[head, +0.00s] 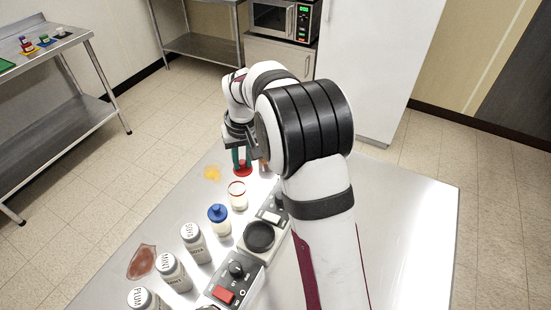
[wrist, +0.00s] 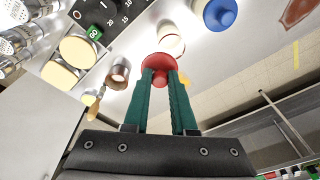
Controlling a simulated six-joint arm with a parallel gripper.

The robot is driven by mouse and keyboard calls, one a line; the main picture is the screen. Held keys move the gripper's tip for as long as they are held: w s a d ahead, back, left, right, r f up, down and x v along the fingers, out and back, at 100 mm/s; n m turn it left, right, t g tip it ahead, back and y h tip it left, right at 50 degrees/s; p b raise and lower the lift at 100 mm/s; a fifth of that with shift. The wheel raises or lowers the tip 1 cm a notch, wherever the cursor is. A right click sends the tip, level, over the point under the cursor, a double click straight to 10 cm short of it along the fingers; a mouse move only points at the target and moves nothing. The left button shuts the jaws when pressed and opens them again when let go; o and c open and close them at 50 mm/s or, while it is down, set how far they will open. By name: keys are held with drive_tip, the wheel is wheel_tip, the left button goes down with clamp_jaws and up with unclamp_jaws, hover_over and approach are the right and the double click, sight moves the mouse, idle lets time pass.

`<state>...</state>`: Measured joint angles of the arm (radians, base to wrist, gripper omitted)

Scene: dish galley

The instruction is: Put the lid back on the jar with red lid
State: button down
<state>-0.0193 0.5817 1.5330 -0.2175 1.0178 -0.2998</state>
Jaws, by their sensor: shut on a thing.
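My gripper (head: 241,160) has green fingers shut on the red lid (head: 243,170), by its raised middle. In the wrist view the lid (wrist: 158,62) sits at the fingertips (wrist: 160,76), its disc facing away from me. The open jar (head: 237,196), pale with a red rim, stands upright on the steel table; it also shows in the wrist view (wrist: 171,44) just beyond the lid. The lid is apart from the jar in the head view, on its far side. I cannot tell how high the lid is above the table.
A blue-lidded jar (head: 219,221) stands close by the open jar. Labelled shakers (head: 194,243) line up nearer. A scale with a dark round plate (head: 259,237) and a control box (head: 233,283) are at right. Yellow (head: 212,173) and brown (head: 142,261) spills lie on the table.

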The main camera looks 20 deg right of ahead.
sight(236, 174)
drive_tip(key=shift+s+a+r, duration=0.1)
drive_tip(key=shift+a+r, duration=0.15)
drive_tip(key=shift+a, duration=0.7)
drive_tip(key=shift+a+f, duration=0.1)
drive_tip(key=shift+a, duration=0.1)
drive_tip(key=shift+f, duration=3.05)
drive_tip(key=shift+f, duration=0.15)
drive_tip(key=c, duration=0.7)
unclamp_jaws()
drive_tip(key=shift+o, duration=0.4)
drive_tip(key=o, duration=0.4)
drive_tip(key=shift+o, duration=0.2)
